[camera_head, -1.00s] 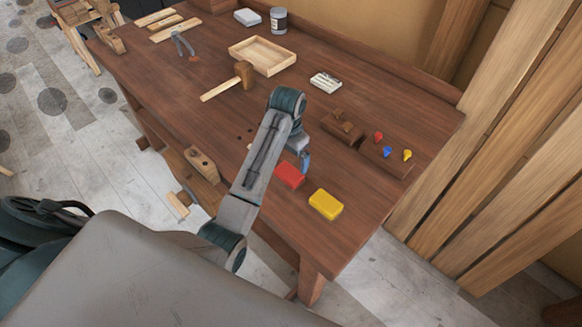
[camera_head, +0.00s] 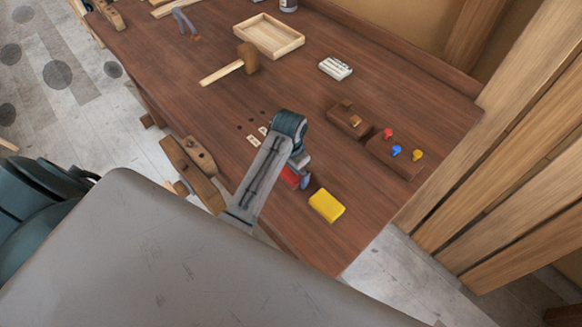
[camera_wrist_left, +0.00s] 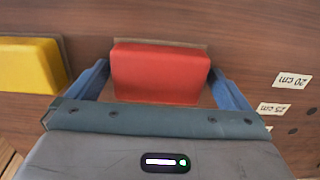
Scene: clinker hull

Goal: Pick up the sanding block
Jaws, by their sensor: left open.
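A red block (camera_head: 289,177) lies on the workbench near its front edge, partly hidden by my left arm in the head view. In the left wrist view the red block (camera_wrist_left: 160,72) shows a thin brownish edge along its far side. My left gripper (camera_head: 304,181) is at the red block. In the left wrist view its blue fingers (camera_wrist_left: 160,88) are open, one on each side of the block, with narrow gaps showing. A yellow block (camera_head: 326,205) lies to the right of the red one; it also shows at the left of the wrist view (camera_wrist_left: 28,64). My right gripper is out of view.
On the brown workbench (camera_head: 400,240) stand a mallet (camera_head: 247,58), a shallow wooden tray (camera_head: 268,36), a wooden holder with coloured knobs (camera_head: 397,158) and another wooden piece (camera_head: 349,121). Small measurement labels (camera_wrist_left: 292,80) lie near holes in the bench.

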